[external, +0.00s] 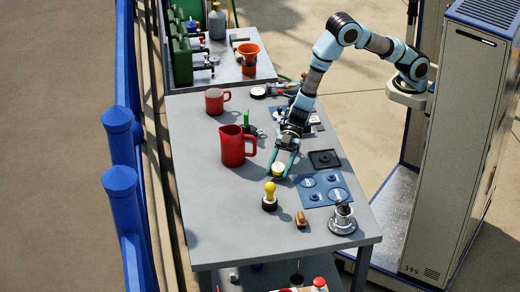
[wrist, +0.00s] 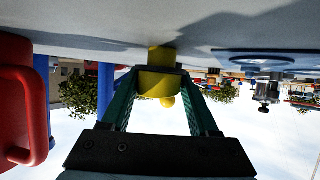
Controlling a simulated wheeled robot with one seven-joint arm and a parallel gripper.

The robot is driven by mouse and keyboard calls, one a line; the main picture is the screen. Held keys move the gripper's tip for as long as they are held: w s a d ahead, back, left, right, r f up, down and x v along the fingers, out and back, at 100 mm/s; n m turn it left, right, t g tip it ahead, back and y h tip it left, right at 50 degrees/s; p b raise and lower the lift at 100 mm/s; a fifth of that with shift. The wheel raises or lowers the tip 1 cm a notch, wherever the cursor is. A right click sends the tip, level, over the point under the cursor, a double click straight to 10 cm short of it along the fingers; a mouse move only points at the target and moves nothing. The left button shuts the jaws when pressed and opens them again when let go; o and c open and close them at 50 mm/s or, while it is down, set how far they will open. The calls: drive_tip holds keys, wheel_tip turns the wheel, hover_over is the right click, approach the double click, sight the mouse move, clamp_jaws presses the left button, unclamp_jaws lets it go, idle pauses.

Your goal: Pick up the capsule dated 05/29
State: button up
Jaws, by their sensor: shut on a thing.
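My gripper (external: 283,168) points down at the table, its green fingers shut on a small yellow capsule (external: 278,169). In the wrist view the gripper (wrist: 160,72) has its dark fingertips on either side of the yellow capsule (wrist: 157,84). The capsule is at or very close to the grey tabletop; I cannot tell whether it touches. No date can be read on it, so I cannot tell whether it is the one dated 05/29.
The red jug (external: 233,146) stands left of my gripper, with a red mug (external: 215,100) behind it. A yellow-knobbed tool (external: 270,195) and a brown block (external: 301,219) stand in front. A blue mat (external: 324,190) and a metal fitting (external: 342,219) lie right. The front-left tabletop (external: 218,222) is clear.

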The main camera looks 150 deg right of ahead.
drive_tip(key=shift+s+f, duration=0.1)
clamp_jaws()
